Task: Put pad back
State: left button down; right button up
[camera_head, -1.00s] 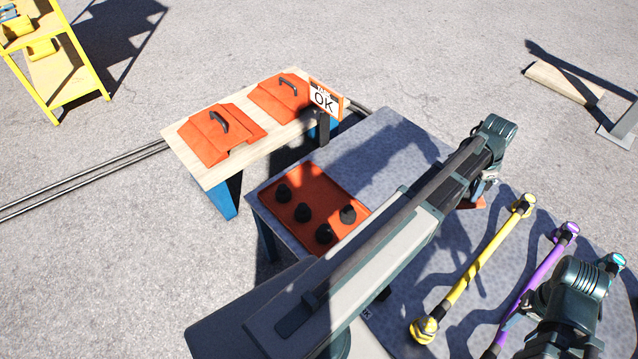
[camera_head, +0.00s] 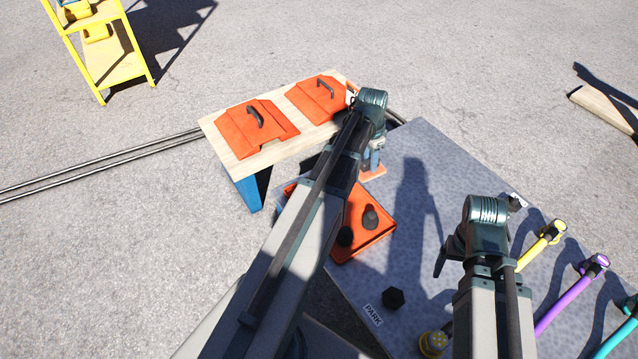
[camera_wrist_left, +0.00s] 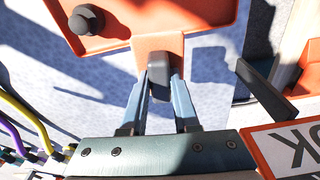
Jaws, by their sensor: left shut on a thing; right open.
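My left gripper (camera_head: 372,158) is shut on the dark handle of a small square orange pad (camera_head: 374,173). The left wrist view shows the dark handle (camera_wrist_left: 159,76) between the fingers and the pad (camera_wrist_left: 158,50) beyond them. The pad is by the far edge of an orange tray (camera_head: 365,246) with black knobs; whether they touch is unclear. My left arm hides part of the tray. In the left wrist view the tray (camera_wrist_left: 190,12) is at the top, with one black knob (camera_wrist_left: 86,19). My right gripper (camera_head: 450,258) is open over the grey table, its fingers partly hidden.
A wooden bench (camera_head: 215,133) with two orange handled covers stands beyond the grey table (camera_head: 430,150). An OK sign (camera_wrist_left: 290,150) stands close beside my left gripper. A PARK label (camera_head: 373,314), a black knob (camera_head: 393,298) and yellow (camera_head: 540,246) and purple (camera_head: 566,300) cables lie nearer.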

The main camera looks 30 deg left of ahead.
pick_arm(q)
jog(key=s+a+r+n+p, duration=0.15)
jog(key=s+a, duration=0.25)
jog(key=a, duration=0.6)
pick_arm(e)
jog(key=shift+o, duration=0.5)
jog(key=shift+r, duration=0.75)
pick_arm(q)
jog(key=f+b, duration=1)
jog(key=shift+w+d+f+b, duration=0.15)
jog(key=shift+w+f+b, duration=0.1)
jog(key=shift+b, duration=0.1)
pick_arm(e)
notch_tip(320, 180, down, 10)
jog(key=shift+f, duration=0.2)
pick_arm(q)
jog(key=shift+r, duration=0.2)
pick_arm(e)
jog(key=shift+r, duration=0.15)
pick_arm(q)
jog(key=shift+f, duration=0.1)
jog(key=c, duration=1.1)
grip_release()
jog(key=shift+f, duration=0.1)
pick_arm(e)
jog(key=shift+f, duration=0.2)
pick_arm(q)
jog(key=o, duration=0.4)
jog(key=shift+o, duration=0.2)
